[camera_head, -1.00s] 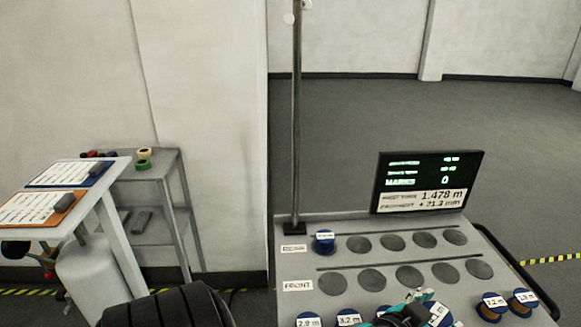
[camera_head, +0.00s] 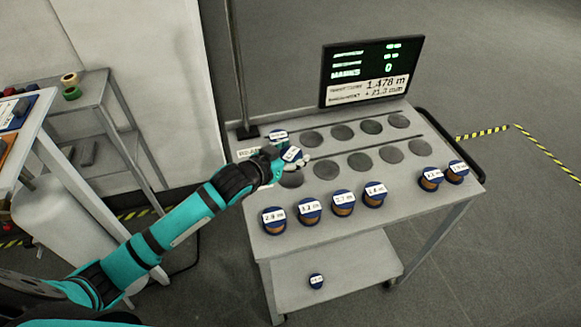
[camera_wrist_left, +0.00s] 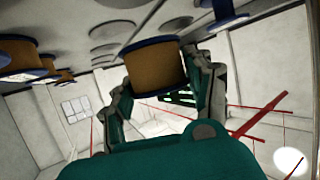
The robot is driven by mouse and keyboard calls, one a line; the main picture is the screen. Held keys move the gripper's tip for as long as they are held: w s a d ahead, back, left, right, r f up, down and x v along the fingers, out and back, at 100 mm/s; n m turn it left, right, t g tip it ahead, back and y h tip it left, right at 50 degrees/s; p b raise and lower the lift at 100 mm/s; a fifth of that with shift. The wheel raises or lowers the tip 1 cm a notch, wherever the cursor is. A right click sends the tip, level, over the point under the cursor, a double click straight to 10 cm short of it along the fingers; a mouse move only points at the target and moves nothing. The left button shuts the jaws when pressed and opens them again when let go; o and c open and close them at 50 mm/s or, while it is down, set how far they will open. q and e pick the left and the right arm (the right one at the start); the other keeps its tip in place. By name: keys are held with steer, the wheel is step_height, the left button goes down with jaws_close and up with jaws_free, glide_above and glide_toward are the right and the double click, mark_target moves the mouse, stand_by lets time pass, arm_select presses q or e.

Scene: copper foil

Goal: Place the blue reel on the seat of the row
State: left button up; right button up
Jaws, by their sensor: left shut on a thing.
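My left gripper (camera_head: 280,163) is shut on a blue reel (camera_head: 292,154) with a white label. It holds the reel at the left end of the front row of round dark seats, close to the leftmost seat (camera_head: 291,179), which it partly covers. Whether the reel touches the surface cannot be told. In the left wrist view the reel (camera_wrist_left: 155,68) shows copper winding and blue flanges between the two fingers. Another blue reel (camera_head: 278,137) sits at the left end of the rear row. My right gripper is not in view.
Several labelled reels (camera_head: 309,210) stand along the near edge of the grey cart (camera_head: 400,195), with a gap before two at the right. A reel (camera_head: 316,281) lies on the lower shelf. A display (camera_head: 370,72) and a pole (camera_head: 236,70) stand at the back.

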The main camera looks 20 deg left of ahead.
mark_target(291, 177)
arm_select(q)
steer(key=shift+f, duration=2.5)
steer(key=shift+f, duration=0.1)
steer(key=o, duration=1.2)
steer(key=v, duration=1)
steer(key=shift+s+a+b, duration=0.2)
steer(key=shift+s+b, duration=0.1)
steer(key=shift+s, duration=0.05)
steer(key=shift+s+a+r, duration=0.2)
steer(key=shift+s+r, duration=0.3)
steer(key=shift+s, duration=0.05)
